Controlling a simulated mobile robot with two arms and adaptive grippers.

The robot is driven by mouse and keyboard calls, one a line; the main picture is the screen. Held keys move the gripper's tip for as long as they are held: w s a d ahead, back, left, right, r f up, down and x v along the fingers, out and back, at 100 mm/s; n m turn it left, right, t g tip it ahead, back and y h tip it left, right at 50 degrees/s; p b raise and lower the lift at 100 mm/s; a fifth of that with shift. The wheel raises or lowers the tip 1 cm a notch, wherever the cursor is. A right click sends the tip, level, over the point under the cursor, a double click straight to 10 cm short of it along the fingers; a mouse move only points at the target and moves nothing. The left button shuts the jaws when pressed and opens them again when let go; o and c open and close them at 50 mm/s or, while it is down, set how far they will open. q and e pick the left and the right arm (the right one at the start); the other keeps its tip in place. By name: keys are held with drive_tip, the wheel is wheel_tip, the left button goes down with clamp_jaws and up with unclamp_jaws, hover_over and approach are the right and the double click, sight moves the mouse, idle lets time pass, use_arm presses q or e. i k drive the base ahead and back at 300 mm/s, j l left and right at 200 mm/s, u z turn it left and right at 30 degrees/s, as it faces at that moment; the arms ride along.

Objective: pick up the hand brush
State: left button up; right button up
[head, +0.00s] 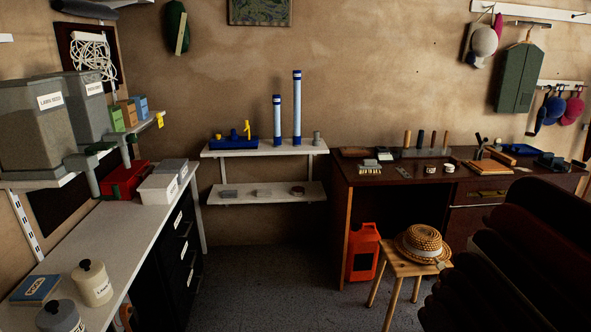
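A small brush-like thing (369,170) with pale bristles lies near the left front edge of the dark brown workbench (340,185). A dark green thing with a pale strip (177,28) hangs high on the back wall; I cannot tell whether it is a brush or a dustpan. Which of the two is the hand brush is not certain from this view. Neither of my grippers shows in the head view.
Large dark rolled shapes (530,265) block the lower right. A wooden stool (405,268) with a straw hat (422,241) stands before the workbench, beside a red canister (363,252). A white counter (95,255) runs along the left. The middle floor (260,285) is clear.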

sight(368, 165)
drive_tip(key=i+z, duration=0.1)
drive_tip(key=i, duration=0.5)
drive_tip(key=i+j+z, duration=0.1)
drive_tip(key=i, duration=0.5)
drive_tip(key=i+j+z, duration=0.1)
drive_tip(key=i, duration=0.5)
drive_tip(key=j, duration=0.1)
